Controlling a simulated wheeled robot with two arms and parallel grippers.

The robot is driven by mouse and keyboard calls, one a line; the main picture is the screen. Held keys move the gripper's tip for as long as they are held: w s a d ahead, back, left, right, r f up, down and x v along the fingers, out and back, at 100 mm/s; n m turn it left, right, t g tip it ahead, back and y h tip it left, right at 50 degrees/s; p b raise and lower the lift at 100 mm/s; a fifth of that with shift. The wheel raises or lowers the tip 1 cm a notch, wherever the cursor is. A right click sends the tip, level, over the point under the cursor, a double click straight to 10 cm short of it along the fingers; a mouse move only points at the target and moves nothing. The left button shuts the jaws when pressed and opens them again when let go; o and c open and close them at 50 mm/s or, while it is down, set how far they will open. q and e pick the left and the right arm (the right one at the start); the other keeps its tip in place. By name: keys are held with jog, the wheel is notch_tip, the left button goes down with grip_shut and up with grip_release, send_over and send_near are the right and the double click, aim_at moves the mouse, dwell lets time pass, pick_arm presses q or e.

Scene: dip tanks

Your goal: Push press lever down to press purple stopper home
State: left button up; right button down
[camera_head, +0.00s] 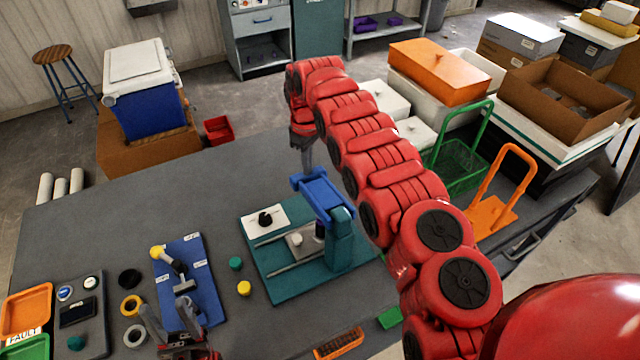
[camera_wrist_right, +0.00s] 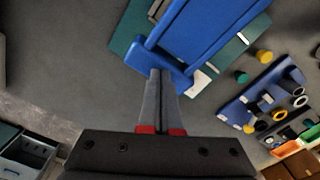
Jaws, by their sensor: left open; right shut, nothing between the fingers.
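The press (camera_head: 340,245) stands on a teal base plate in the middle of the grey table. Its blue lever (camera_head: 325,197) is raised above the plate and also shows large in the right wrist view (camera_wrist_right: 205,35). A small dark purple piece, apparently the stopper (camera_head: 319,231), shows under the lever beside a pale block; the lever and post partly hide it. My right gripper (camera_head: 308,162) is shut and empty at the lever's far end; its fingertips (camera_wrist_right: 161,76) overlap the lever's end bar, contact unclear. My left gripper (camera_head: 172,322) is open at the blue board's near end.
A blue board (camera_head: 187,265) with a yellow-knobbed fixture lies left of the press. Teal (camera_head: 235,263) and yellow (camera_head: 244,288) stoppers stand between them. The table's far left is clear.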

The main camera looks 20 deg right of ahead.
jog(key=shift+f, duration=0.4)
